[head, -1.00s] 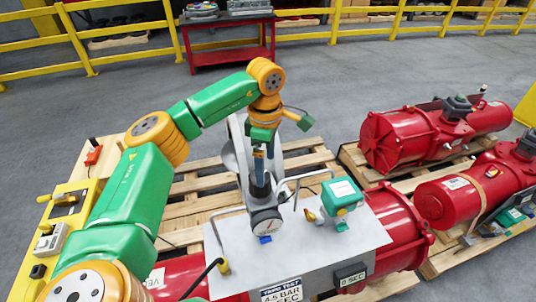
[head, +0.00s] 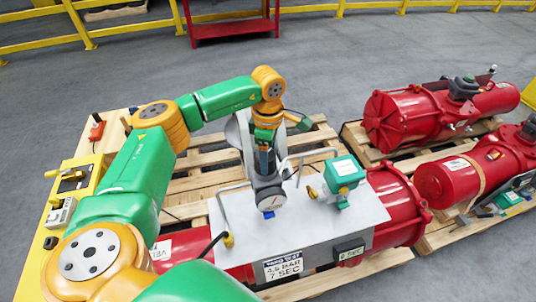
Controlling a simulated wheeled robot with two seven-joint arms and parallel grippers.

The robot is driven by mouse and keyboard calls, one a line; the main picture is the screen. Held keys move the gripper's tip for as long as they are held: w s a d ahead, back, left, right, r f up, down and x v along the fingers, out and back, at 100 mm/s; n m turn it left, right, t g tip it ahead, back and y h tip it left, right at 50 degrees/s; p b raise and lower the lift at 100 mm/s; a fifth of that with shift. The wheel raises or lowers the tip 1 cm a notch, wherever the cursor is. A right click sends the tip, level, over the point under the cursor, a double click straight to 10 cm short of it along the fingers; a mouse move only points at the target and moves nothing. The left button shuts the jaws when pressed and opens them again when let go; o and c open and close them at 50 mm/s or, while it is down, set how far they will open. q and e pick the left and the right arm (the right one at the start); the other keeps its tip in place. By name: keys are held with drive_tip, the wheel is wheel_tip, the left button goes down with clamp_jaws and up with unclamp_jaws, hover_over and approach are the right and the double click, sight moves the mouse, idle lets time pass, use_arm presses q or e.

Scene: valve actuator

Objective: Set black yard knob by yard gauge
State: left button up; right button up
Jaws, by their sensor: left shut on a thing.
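The black yard knob (head: 265,185) stands above the yard gauge (head: 271,203), a round white dial, on the grey plate (head: 305,226) over the red actuator. My left gripper (head: 265,165) reaches down from above and is shut on the knob, whose top is partly hidden by the fingers. The gauge needle is too small to read. A placard (head: 284,269) on the front of the plate reads "4.5 BAR 7 SEC". My right gripper is not in view.
A yellow panel (head: 75,190) lies at the left. More red actuators (head: 410,118) rest on pallets at the right.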

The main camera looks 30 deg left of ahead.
use_arm(q)
drive_tip(key=shift+a, duration=0.1)
drive_tip(key=n+b, duration=0.1)
drive_tip(key=n, duration=0.3)
drive_tip(key=shift+w+n, duration=0.15)
drive_tip(key=shift+n, duration=0.25)
drive_tip(key=n, duration=0.5)
drive_tip(key=shift+a, duration=0.15)
drive_tip(key=shift+f+n, duration=0.1)
drive_tip(key=shift+n, duration=0.2)
drive_tip(key=o, duration=1.3)
drive_tip(key=shift+a, duration=0.1)
wheel_tip(320, 180, up, 7)
drive_tip(key=shift+r+b, duration=0.15)
drive_tip(key=shift+b, duration=1.05)
